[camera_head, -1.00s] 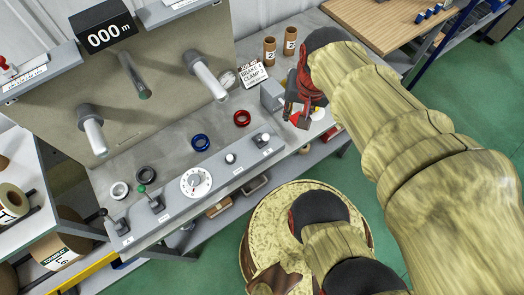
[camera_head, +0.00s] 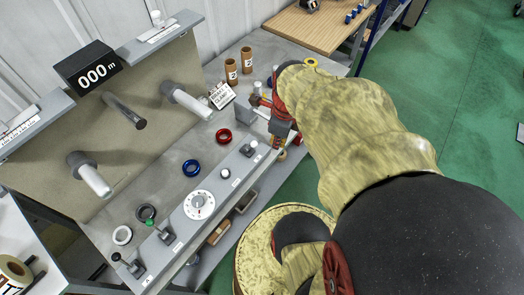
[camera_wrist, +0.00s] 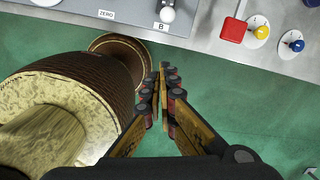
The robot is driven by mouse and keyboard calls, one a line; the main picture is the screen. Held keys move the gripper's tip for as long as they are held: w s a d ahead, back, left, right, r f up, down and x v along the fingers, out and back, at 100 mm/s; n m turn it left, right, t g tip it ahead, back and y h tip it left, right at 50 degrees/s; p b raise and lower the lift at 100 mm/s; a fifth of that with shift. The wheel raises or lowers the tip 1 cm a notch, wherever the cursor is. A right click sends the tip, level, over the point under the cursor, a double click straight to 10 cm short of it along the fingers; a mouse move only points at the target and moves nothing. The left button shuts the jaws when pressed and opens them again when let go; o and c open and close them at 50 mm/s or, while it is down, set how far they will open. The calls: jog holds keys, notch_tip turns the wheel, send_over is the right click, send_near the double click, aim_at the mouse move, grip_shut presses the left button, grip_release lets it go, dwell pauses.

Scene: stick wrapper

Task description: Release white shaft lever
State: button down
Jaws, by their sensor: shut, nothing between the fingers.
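A lever with a white knob (camera_head: 254,144) stands at the right end of the grey console. In the head view my gripper (camera_head: 281,150) is just right of the console end, partly hidden by my own arm. Two more levers, one green-tipped (camera_head: 150,222) and one black-tipped (camera_head: 116,257), stand at the console's left end.
A red paddle (camera_wrist: 233,30), a yellow knob (camera_wrist: 257,31) and a blue knob (camera_wrist: 293,43) are on the grey bench at right. Three shafts project from the back panel (camera_head: 150,140). A blue ring (camera_head: 191,168) and a red ring (camera_head: 223,136) lie on the bench.

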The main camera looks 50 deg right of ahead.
aim_at(251, 146)
jog(key=shift+m, duration=0.7)
jog(key=shift+f, duration=0.1)
jog(key=w+f+b, duration=0.3)
jog(key=w+f, duration=0.1)
jog(key=f, duration=0.4)
jog(key=shift+w+a+b, duration=0.25)
jog(key=shift+w+b, duration=0.05)
jog(key=shift+w, duration=0.1)
jog(key=shift+w+r, duration=0.1)
jog(key=shift+r, duration=0.05)
jog(key=shift+w+r+p, duration=0.15)
jog(key=shift+p, duration=0.25)
